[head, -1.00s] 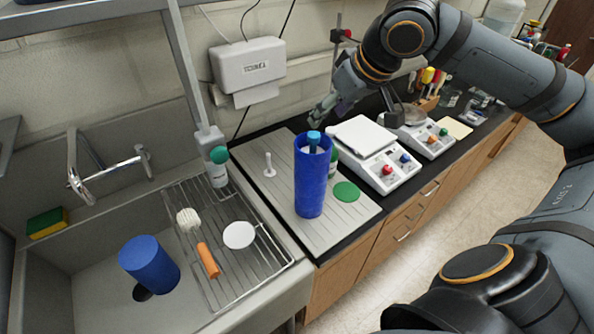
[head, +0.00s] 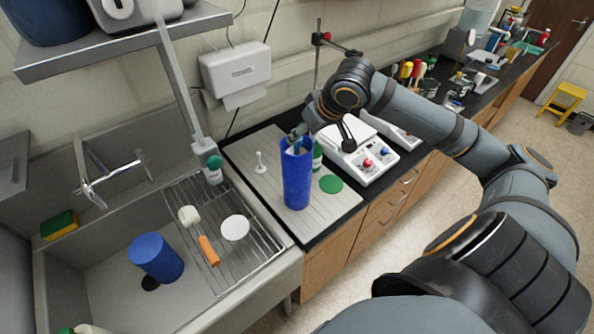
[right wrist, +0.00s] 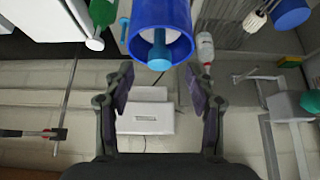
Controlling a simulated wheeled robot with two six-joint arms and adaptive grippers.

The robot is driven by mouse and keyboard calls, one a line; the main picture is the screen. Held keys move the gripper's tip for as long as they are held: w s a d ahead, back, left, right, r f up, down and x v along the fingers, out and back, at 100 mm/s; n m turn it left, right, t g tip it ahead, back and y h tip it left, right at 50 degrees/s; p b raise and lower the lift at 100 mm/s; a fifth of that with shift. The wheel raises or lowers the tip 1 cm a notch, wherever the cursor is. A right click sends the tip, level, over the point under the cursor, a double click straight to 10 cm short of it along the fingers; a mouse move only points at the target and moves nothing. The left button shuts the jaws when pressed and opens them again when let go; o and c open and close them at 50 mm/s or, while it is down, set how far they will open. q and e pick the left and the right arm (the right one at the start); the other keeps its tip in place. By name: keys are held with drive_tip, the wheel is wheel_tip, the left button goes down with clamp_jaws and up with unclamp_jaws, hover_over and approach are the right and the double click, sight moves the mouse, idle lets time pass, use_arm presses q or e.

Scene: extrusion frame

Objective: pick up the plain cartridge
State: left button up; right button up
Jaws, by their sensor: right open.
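A tall blue open-topped cylinder (head: 297,185) stands upright on the grey ribbed mat (head: 265,197). A light-blue piece (right wrist: 160,50) sits inside its mouth in the right wrist view. Which thing is the plain cartridge I cannot tell for sure; no label shows on the cylinder. My right gripper (head: 299,133) is at the cylinder's top in the head view, partly hiding its rim. In the right wrist view its fingers (right wrist: 161,88) are open and empty, with the cylinder's mouth just beyond their tips. A shorter blue cylinder (head: 156,258) is in the sink. My left gripper is not in view.
A green-capped bottle (head: 317,155) stands close behind the tall cylinder. A green disc (head: 331,184) and a white stemmed piece (head: 260,163) lie beside it. A balance (head: 370,160) is to the right.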

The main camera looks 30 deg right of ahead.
sight(296, 150)
drive_tip(key=shift+w+a+f, duration=0.1)
drive_tip(key=shift+w+f, duration=0.05)
drive_tip(key=shift+w, duration=0.2)
drive_tip(key=shift+p+x, duration=0.6)
drive_tip(key=shift+x, duration=0.6)
drive_tip(key=shift+f, duration=0.25)
drive_tip(key=shift+c, duration=0.2)
drive_tip(key=c, duration=0.5)
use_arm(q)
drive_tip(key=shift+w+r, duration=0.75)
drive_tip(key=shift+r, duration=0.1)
use_arm(e)
clamp_jaws()
